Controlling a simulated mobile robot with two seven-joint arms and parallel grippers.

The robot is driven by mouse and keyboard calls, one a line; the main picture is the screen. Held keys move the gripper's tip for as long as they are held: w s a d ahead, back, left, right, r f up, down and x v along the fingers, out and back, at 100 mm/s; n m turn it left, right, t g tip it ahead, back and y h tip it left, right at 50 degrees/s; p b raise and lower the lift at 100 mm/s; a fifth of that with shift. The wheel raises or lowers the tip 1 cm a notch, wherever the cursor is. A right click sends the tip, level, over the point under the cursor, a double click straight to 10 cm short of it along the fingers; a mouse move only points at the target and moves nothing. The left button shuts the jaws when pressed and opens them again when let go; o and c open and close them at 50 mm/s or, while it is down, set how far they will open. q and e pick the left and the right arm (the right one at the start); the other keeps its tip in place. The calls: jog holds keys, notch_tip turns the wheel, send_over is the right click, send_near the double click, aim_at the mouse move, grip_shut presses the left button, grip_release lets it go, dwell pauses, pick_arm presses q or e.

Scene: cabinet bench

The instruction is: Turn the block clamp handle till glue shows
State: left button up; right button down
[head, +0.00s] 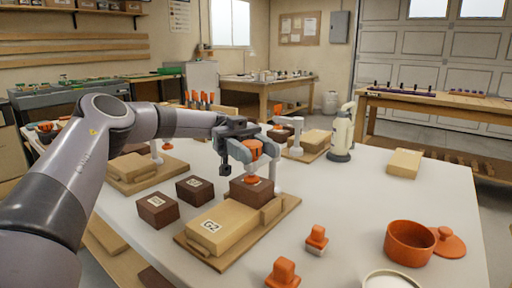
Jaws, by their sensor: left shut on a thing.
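My left gripper (255,155) reaches in from the left and is shut on the orange clamp handle (254,144), largely hidden by the fingers. Below it an orange piece (252,179) sits over a dark brown block (250,191). That block stands at the far end of a wooden base board (192,245), by a pale wood block labelled G2 (222,226). A grey post (277,176) rises beside the brown block. I cannot make out any glue at the joint. My right gripper is not in view.
Two loose dark brown blocks (157,210) lie left of the board. Orange-topped pieces (316,237), an orange pot (409,242) and its lid (449,243) are at the right front. A white bottle (342,135) stands behind. The white tabletop is clear at right centre.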

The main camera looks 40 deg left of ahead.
pick_arm(q)
jog(key=shift+r, duration=0.1)
jog(key=o, duration=1)
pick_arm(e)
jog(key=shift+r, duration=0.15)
pick_arm(q)
notch_tip(320, 180, up, 5)
jog(key=shift+f+p, duration=0.1)
jog(key=shift+p, duration=0.9)
notch_tip(320, 180, up, 11)
jog(key=p, duration=0.5)
notch_tip(320, 180, up, 4)
jog(key=p, duration=0.2)
send_over(256, 145)
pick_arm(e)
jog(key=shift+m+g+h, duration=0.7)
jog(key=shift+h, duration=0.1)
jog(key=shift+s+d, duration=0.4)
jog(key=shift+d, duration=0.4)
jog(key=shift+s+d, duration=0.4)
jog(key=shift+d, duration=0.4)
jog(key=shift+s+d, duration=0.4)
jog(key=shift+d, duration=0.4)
